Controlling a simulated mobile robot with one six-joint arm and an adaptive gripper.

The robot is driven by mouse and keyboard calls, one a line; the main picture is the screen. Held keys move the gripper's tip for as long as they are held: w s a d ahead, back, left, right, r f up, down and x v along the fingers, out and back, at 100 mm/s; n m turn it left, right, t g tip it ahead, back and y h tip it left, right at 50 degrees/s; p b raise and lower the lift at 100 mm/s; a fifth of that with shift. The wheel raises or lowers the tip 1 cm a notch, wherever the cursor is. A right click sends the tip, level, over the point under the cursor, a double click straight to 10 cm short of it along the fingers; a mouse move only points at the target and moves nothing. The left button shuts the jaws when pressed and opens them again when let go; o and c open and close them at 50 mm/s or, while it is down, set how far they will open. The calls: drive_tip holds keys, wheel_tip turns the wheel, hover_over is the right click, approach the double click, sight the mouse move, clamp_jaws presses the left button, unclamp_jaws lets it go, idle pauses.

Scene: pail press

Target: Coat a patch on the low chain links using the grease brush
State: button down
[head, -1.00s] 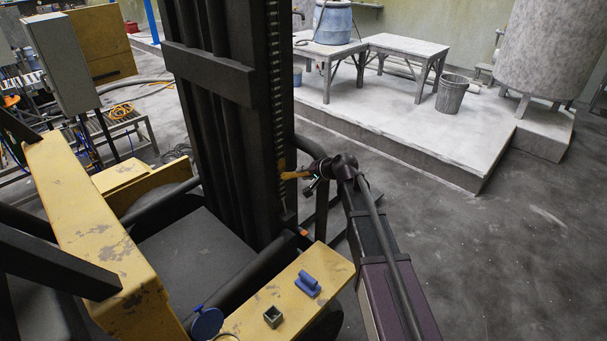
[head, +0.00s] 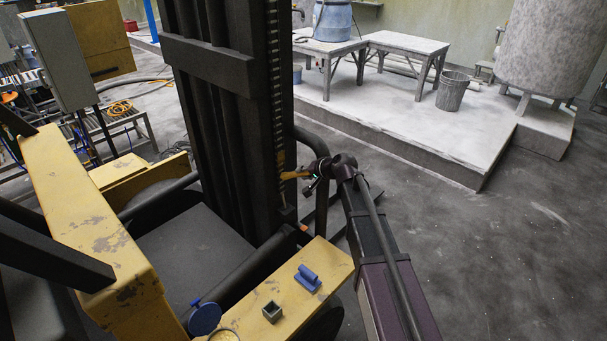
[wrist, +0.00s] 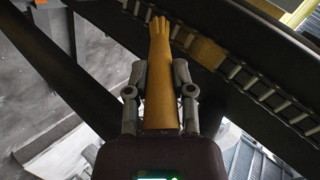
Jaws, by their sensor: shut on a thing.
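The grease brush (wrist: 158,85) has a tan handle and pale yellow bristles. My gripper (wrist: 160,82) is shut on its handle, with one finger on each side. In the head view the brush (head: 292,175) points left from my gripper (head: 316,170) towards the mast. The bristle end is at the low part of the chain (head: 275,90); I cannot tell for sure whether it touches. In the wrist view the chain (wrist: 283,107) runs diagonally behind the brush. An amber patch (wrist: 206,52) covers several links just right of the bristles.
The dark mast (head: 215,120) stands directly left of my gripper. Open floor lies to the right.

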drive_tip(key=shift+f, duration=0.4)
wheel_tip(320, 180, down, 3)
drive_tip(key=b, duration=0.4)
drive_tip(key=shift+f, duration=0.2)
idle(0.5)
drive_tip(key=shift+s+d, duration=0.95)
drive_tip(key=shift+d, duration=0.25)
drive_tip(key=shift+s+d, duration=0.9)
drive_tip(key=shift+d, duration=0.35)
drive_tip(key=shift+s+d, duration=0.9)
drive_tip(key=shift+d, duration=0.2)
drive_tip(key=shift+w+a, duration=0.1)
